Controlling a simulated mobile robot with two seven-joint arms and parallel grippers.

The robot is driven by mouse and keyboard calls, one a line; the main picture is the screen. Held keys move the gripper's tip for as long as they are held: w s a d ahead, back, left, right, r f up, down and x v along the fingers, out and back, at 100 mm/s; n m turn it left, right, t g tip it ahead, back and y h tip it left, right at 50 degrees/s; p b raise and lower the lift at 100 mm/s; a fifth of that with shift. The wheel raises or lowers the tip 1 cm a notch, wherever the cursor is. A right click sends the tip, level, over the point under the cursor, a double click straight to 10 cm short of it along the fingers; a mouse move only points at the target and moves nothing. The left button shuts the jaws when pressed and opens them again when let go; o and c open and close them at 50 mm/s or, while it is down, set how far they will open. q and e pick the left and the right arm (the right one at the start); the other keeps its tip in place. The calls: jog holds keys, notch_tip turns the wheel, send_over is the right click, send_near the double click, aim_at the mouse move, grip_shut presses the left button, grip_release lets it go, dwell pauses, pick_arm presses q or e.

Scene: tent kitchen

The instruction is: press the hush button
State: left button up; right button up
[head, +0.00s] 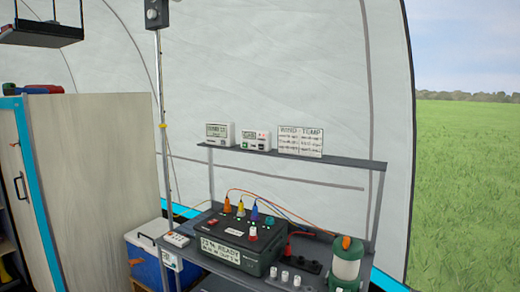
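No button can be read as the hush button at this size. A small white device (256,140) on the wall shelf has a display and small coloured buttons, one green. A second white device (217,133) with a grey display stands just left of it. A black power unit (262,258) on the lower table has a lit display reading "READY" and several coloured plugs and buttons on top. A dark box (156,13) with pale round parts sits at the top of a pole. Neither of my grippers shows in the head view.
A green-and-white lantern (346,265) stands right of the power unit. A wooden cabinet (95,175) and a blue cooler (146,262) stand left. A thin pole (163,105) rises beside the table.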

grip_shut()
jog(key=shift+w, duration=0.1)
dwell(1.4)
